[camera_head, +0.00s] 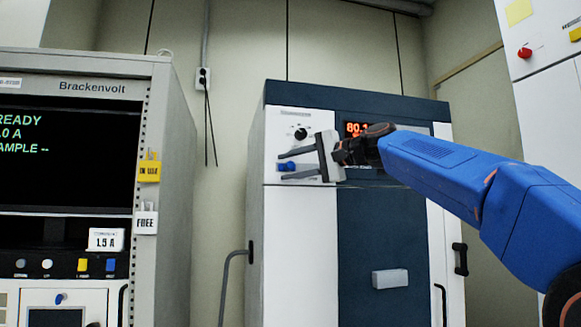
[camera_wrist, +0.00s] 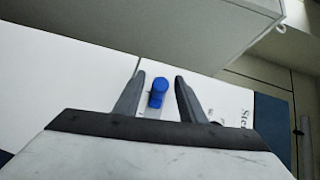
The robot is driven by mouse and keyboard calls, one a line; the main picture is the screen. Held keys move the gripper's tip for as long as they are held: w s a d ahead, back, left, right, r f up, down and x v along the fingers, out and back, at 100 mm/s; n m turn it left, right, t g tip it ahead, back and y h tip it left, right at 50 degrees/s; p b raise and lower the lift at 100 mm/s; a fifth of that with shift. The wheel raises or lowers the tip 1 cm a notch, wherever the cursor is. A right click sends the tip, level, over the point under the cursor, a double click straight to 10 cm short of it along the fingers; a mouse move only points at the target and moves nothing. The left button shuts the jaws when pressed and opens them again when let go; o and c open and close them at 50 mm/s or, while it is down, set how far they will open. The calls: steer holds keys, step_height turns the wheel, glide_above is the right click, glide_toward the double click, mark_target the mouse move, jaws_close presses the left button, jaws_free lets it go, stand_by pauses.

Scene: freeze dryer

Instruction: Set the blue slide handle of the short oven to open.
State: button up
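The blue slide handle (camera_head: 287,167) sits on the white upper-left panel of a white and dark-blue cabinet (camera_head: 299,240), which I take to be the short oven. In the wrist view the blue handle (camera_wrist: 157,90) lies on a pale plate between my two fingers. My gripper (camera_head: 283,165) is open, with one finger above and one below the handle in the head view. In the wrist view my gripper (camera_wrist: 160,78) shows a gap on both sides of the handle. Contact is not visible. Which setting the handle is at cannot be told.
A black knob (camera_head: 300,134) sits above the handle, and an orange readout (camera_head: 357,129) is partly behind my arm. A grey Brackenvolt rack (camera_head: 165,230) with hanging tags stands left. A white cabinet with a red knob (camera_head: 524,52) is at right.

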jaws_close()
steer(key=w+d, duration=0.2)
steer(key=d, duration=0.6)
steer(key=shift+w, duration=0.15)
jaws_free()
steer(key=shift+d, duration=0.15)
steer(key=v, duration=1.7)
steer(key=shift+d, duration=0.15)
